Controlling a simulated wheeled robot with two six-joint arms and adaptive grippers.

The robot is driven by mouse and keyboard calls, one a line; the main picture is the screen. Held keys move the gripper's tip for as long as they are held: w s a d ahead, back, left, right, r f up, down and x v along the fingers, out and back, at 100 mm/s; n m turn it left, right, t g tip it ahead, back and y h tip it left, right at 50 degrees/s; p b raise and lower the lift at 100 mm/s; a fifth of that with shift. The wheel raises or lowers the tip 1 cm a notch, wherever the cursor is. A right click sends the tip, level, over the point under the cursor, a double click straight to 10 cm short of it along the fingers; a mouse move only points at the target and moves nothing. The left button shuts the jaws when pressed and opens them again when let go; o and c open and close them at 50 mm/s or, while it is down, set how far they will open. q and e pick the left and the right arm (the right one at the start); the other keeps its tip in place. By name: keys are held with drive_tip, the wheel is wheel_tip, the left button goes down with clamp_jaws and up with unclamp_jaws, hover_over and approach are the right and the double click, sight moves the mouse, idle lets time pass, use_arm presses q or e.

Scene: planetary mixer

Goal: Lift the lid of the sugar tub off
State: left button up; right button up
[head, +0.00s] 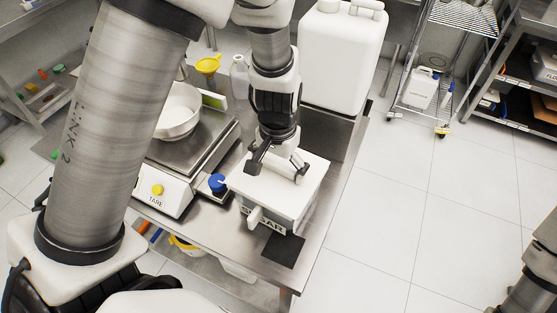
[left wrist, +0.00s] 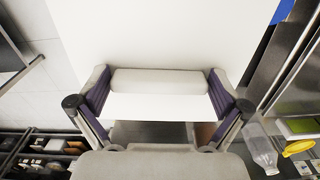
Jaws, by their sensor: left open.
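The white sugar tub (head: 285,214) stands on the steel table, its front label partly hidden by a pale tab. Its white lid (head: 312,187) is on top of it. My left gripper (head: 278,172) is open, pointing down just over the lid, with one fingertip on each side of the lid's middle. In the left wrist view a white rounded bar (left wrist: 158,82), seemingly the lid's handle, lies between the open fingers (left wrist: 158,104). I cannot tell whether the pads touch it. My right gripper is out of view.
A scale (head: 176,186) with a white bowl (head: 178,118) stands left of the tub, with a blue knob (head: 217,183) between them. A large white canister (head: 342,60) stands behind. A dark square mat (head: 284,250) lies in front. Floor is open to the right.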

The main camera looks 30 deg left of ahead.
sight(278, 165)
use_arm(q)
drive_tip(key=shift+s, duration=0.15)
drive_tip(key=c, duration=0.9)
drive_tip(key=o, duration=0.7)
drive_tip(key=c, duration=0.9)
drive_tip(key=shift+o, duration=0.2)
drive_tip(key=shift+w+r+p, duration=0.25)
drive_tip(key=shift+r+p, duration=0.3)
drive_tip(key=shift+r, duration=0.05)
drive_tip(key=shift+r+p, duration=0.6)
drive_tip(key=shift+r, duration=0.05)
wheel_tip(278, 165, up, 4)
drive_tip(key=p, duration=0.4)
drive_tip(key=shift+s, duration=0.1)
